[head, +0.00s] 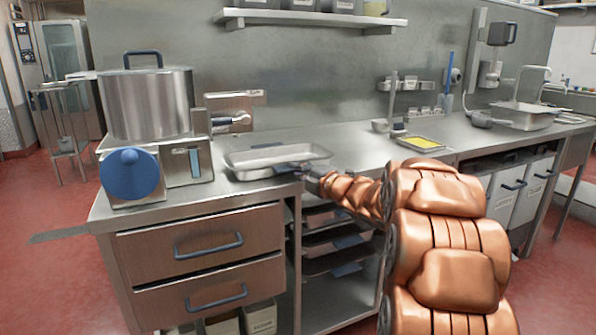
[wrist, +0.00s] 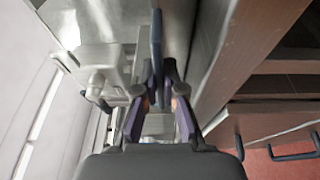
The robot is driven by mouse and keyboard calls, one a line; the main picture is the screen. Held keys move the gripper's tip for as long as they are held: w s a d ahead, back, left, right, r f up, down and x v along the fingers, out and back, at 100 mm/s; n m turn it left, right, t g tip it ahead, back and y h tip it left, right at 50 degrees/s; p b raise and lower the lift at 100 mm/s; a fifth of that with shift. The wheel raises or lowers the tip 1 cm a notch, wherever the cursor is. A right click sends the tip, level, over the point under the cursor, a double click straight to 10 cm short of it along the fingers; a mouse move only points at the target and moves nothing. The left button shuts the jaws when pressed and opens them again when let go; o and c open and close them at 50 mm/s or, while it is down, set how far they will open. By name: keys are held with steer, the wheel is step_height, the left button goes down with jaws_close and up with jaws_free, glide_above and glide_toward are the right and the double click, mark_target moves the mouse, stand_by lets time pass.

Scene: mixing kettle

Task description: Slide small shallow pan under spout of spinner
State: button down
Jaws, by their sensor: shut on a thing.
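A shallow metal pan (head: 240,163) lies on the steel counter in the head view, right of the kettle machine. My gripper (head: 306,170) is at the pan's near right side, by the counter's front edge. In the wrist view my gripper (wrist: 160,68) is shut on a narrow blue bar (wrist: 157,35), which looks like the pan's handle. A large lidded pot (head: 148,105) sits on the machine with a round blue knob (head: 131,174). A metal valve, seemingly the spout (head: 232,121), sticks out at the machine's right, behind and left of the pan. The fingertips are small in the head view.
A yellow tray (head: 420,142) and a sink (head: 522,117) are farther right on the counter. A shelf (head: 310,18) hangs on the wall above. Drawers (head: 205,245) are below the counter at left. A strip of counter in front of the valve is bare.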

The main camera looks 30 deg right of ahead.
steer(key=shift+a, duration=0.15)
steer(key=c, duration=0.7)
jaws_free()
steer(key=shift+f, duration=0.15)
steer(key=shift+c, duration=0.2)
steer(key=shift+b+v, duration=0.3)
steer(key=shift+v, duration=3.2)
